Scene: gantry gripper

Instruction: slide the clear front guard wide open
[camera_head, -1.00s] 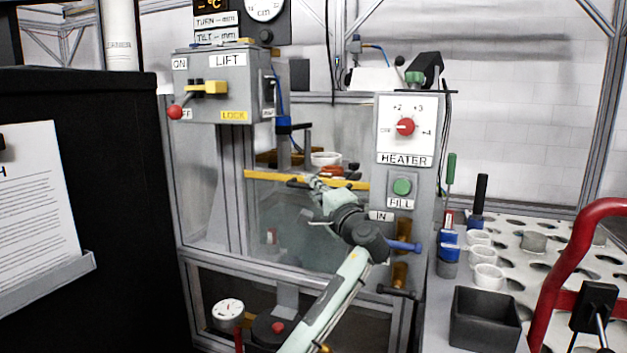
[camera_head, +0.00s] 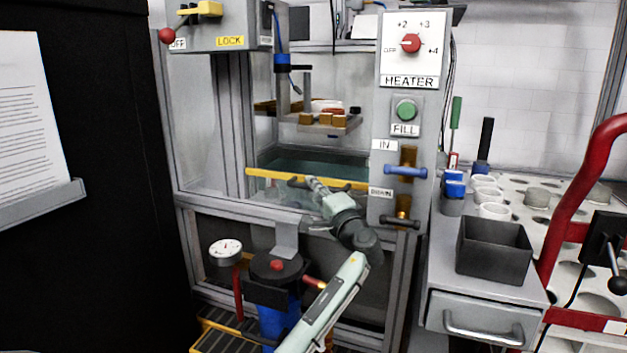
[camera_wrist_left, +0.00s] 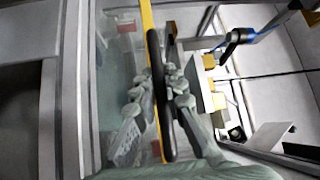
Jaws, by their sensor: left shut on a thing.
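The clear front guard (camera_head: 275,190) has a yellow top edge (camera_head: 262,173) and a dark handle bar. It stands low across the front of the cabinet, with the opening above it showing the tank and a raised platform with small blocks. My left gripper (camera_head: 307,183) is shut on the guard's handle. In the left wrist view, the gripper's grey fingers (camera_wrist_left: 160,88) lie on either side of the black handle (camera_wrist_left: 154,60), beside the yellow edge (camera_wrist_left: 147,20). My right gripper is not in view.
Right of the opening, a grey panel carries the heater dial (camera_head: 411,44), the green fill button (camera_head: 405,110), a blue lever (camera_head: 405,171) and a dark lever (camera_head: 400,222). The lift box (camera_head: 215,30) is at upper left. A pressure gauge (camera_head: 226,251) and a blue canister (camera_head: 279,314) stand below.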

